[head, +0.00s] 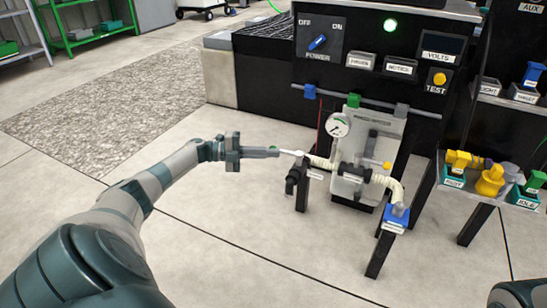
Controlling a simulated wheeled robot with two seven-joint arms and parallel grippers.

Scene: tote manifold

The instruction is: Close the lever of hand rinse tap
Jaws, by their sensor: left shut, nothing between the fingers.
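My left gripper (274,152) reaches in from the left with its fingers shut and empty. Its tips are at the pale end of a thin lever-like piece (291,153); I cannot tell whether they touch. Just below and right of the tips, a black valve or tap body (293,180) sits on a dark post, with a small pale label beside it. A cream hose (321,162) runs near it to the grey manifold block. The labels here are too small to read, so I cannot confirm which fitting is the hand rinse tap. My right gripper is not in view.
The manifold (378,135) carries a round gauge (338,125). A blue fitting (397,212) stands front right on a post. Yellow fittings (489,180) sit on a shelf at right. A black power panel (337,50) stands behind. The floor at left is clear.

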